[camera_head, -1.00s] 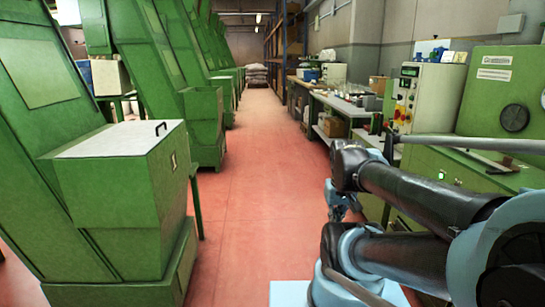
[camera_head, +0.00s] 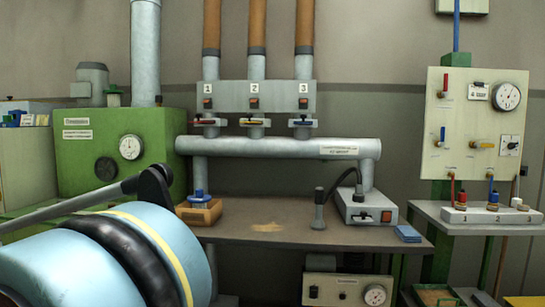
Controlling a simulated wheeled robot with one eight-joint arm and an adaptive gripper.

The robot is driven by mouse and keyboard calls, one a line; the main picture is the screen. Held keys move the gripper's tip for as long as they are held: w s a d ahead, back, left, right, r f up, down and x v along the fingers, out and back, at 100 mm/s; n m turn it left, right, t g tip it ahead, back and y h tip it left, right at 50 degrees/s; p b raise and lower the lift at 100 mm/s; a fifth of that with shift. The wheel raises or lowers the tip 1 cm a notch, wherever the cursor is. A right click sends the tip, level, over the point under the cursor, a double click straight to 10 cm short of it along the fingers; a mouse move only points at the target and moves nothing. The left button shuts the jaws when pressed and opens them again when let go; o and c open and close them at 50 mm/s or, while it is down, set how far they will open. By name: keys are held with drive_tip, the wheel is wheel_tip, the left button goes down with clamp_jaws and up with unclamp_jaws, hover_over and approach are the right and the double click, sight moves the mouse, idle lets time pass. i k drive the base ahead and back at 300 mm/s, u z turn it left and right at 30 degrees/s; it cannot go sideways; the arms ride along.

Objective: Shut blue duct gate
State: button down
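Three duct gates sit under a grey numbered panel (camera_head: 255,96) on the wall side. The gate under number 3 (camera_head: 303,123) has a small blue strip and appears to be the blue duct gate. The gate under number 1 (camera_head: 208,123) shows red, and the one under number 2 (camera_head: 254,123) shows yellow. They are too small to tell how far each slide is in or out. My arm's pale blue and black links fill the lower left. My gripper is not in view, and nothing of mine touches the gates.
A grey horizontal pipe (camera_head: 280,147) runs below the gates. The bench (camera_head: 280,236) below holds a wooden tray (camera_head: 200,212), a grey device (camera_head: 366,208) and a dark upright tool (camera_head: 319,210). A green machine (camera_head: 120,148) stands left; a valve board (camera_head: 475,125) stands right.

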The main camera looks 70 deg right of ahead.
sight(303, 117)
drive_tip(key=z, duration=3.6)
drive_tip(key=k, duration=0.65)
drive_tip(key=u, duration=0.4)
drive_tip(key=i, duration=0.4)
drive_tip(key=z, duration=0.05)
